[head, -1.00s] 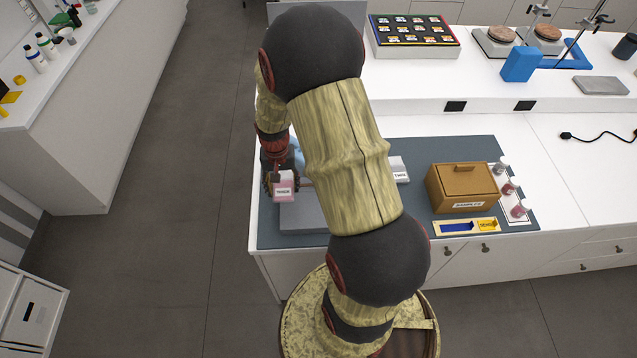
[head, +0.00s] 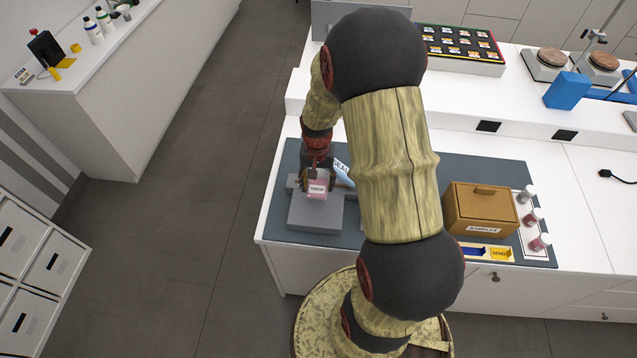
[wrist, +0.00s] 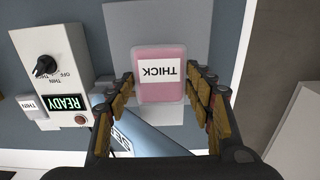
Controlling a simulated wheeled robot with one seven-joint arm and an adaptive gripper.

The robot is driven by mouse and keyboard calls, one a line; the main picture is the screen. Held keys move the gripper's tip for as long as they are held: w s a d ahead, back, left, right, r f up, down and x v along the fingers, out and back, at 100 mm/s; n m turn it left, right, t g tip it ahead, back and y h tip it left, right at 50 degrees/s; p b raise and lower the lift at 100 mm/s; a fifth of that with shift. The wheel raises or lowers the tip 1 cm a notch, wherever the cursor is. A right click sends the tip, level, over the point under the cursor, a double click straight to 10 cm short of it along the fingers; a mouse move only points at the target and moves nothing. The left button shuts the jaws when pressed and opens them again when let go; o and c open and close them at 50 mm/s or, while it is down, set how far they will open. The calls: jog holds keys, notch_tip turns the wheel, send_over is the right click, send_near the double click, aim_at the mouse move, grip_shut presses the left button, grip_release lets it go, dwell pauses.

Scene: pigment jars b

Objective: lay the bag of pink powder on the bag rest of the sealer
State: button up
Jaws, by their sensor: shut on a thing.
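The bag of pink powder (head: 317,188), with a white THICK label, is held in my gripper (head: 317,180). The bag rest, a flat grey block (head: 316,215), is below and in front of the bag in the head view. It also shows as a grey plate (wrist: 150,22) in the wrist view. I cannot tell whether the bag touches it. The sealer's light blue arm (wrist: 140,138) is partly hidden by my gripper.
The sealer's control box (wrist: 60,65) has a dial and a lit READY display (wrist: 65,104). A brown SAMPLES box (head: 480,210) and several small jars (head: 533,217) stand to the right on the dark mat. Floor lies open left of the bench.

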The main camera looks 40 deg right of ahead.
jog(key=shift+s+a, duration=0.1)
jog(key=shift+f, duration=0.2)
jog(key=shift+f+b, duration=1.8)
jog(key=shift+f, duration=0.7)
jog(key=shift+f+b, duration=0.5)
jog(key=shift+f, duration=0.3)
jog(key=o, duration=1.2)
jog(key=shift+o, duration=0.2)
jog(key=shift+r, duration=0.1)
jog(key=shift+r+p, duration=2.05)
jog(key=shift+r, duration=0.95)
